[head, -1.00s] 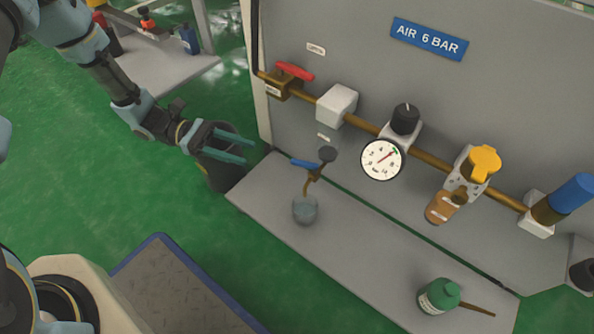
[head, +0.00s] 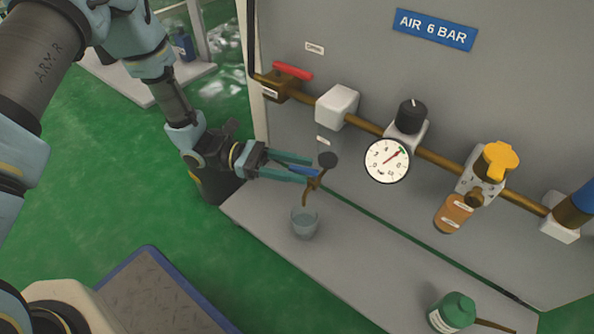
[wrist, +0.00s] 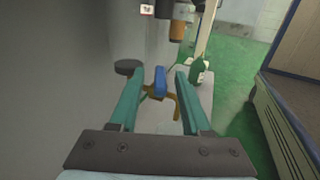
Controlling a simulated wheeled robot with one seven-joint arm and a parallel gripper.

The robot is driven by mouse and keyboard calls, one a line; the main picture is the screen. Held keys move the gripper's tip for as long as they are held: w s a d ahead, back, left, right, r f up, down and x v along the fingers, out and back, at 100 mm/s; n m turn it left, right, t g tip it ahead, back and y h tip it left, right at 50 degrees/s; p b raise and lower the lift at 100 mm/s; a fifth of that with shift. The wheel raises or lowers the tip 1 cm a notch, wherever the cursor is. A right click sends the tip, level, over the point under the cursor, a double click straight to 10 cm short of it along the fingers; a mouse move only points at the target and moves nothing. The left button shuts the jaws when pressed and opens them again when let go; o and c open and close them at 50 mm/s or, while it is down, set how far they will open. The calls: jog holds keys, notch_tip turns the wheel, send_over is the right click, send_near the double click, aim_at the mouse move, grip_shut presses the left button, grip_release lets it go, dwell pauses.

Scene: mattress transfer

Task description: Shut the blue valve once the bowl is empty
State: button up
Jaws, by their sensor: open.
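The blue valve (head: 304,172) has a small blue lever above a brass spout on the grey panel. It also shows in the wrist view (wrist: 160,82). My gripper (head: 312,173) is open, with its teal fingers on either side of the lever; in the wrist view a gap shows beside each finger (wrist: 160,76). A clear cup (head: 304,224) stands under the spout; how much liquid it holds is unclear. An amber bowl (head: 453,215) hangs below the yellow-capped unit; I cannot tell whether it is empty.
A gauge (head: 387,161), red lever (head: 292,70) and brass pipe line the panel (head: 350,40). A green bottle (head: 452,312) stands on the grey shelf (head: 370,270). Green floor lies left.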

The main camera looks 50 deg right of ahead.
jog(key=shift+s, duration=0.1)
jog(key=shift+c, duration=0.4)
grip_shut()
